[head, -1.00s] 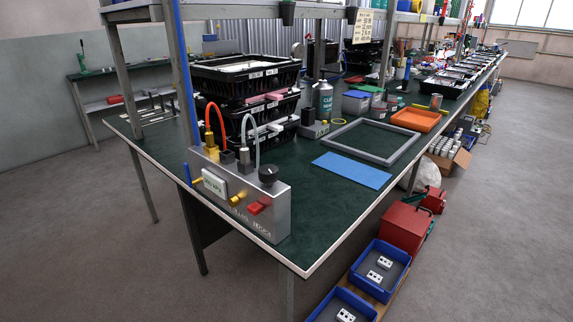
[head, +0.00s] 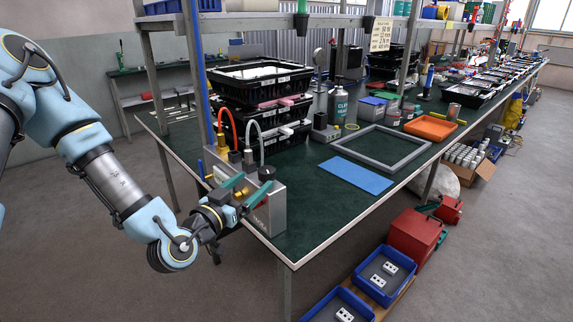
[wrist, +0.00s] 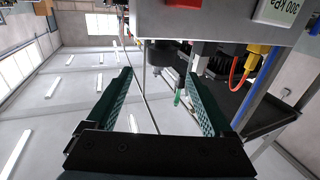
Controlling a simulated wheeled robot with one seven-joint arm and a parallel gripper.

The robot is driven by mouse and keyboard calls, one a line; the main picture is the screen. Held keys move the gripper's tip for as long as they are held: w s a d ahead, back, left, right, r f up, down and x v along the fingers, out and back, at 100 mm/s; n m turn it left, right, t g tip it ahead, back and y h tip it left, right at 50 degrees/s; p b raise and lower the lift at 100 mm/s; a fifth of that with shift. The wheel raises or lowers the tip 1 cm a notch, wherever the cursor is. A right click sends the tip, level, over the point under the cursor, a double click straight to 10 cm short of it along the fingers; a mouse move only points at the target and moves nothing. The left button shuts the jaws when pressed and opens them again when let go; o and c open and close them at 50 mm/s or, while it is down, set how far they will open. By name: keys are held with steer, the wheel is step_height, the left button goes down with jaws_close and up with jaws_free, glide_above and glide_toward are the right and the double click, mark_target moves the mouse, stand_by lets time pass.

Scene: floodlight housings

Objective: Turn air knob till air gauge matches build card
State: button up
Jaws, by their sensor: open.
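The grey air unit (head: 275,212) stands on the bench's near left corner. Its black air knob (head: 266,173) is on top at the right end. In the wrist view a dark round knob (wrist: 160,52) shows beyond the fingertips, under the unit's grey body (wrist: 215,22). The air gauge (wrist: 278,12) is partly in the wrist view and seems to read 300 kPa; my arm hides it in the head view. The build card (head: 381,35) hangs from the shelf, its print too small to read surely. My gripper (head: 246,186) is open and empty, beside the unit, apart from the knob.
Orange and grey hoses (head: 214,128) rise from the unit's fittings. Black crates (head: 262,100) are stacked behind it. A blue mat (head: 355,175) and a grey frame (head: 382,147) lie to the right. Blue bins (head: 382,271) stand low in front.

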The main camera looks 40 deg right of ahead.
steer(key=p+x, duration=0.3)
steer(key=x, duration=0.6)
steer(key=shift+d+r, duration=0.1)
steer(key=shift+d, duration=0.05)
steer(key=shift+w+d+p, duration=0.25)
steer(key=shift+d+p, duration=0.05)
steer(key=shift+d, duration=0.25)
steer(key=shift+c, duration=0.4)
jaws_close()
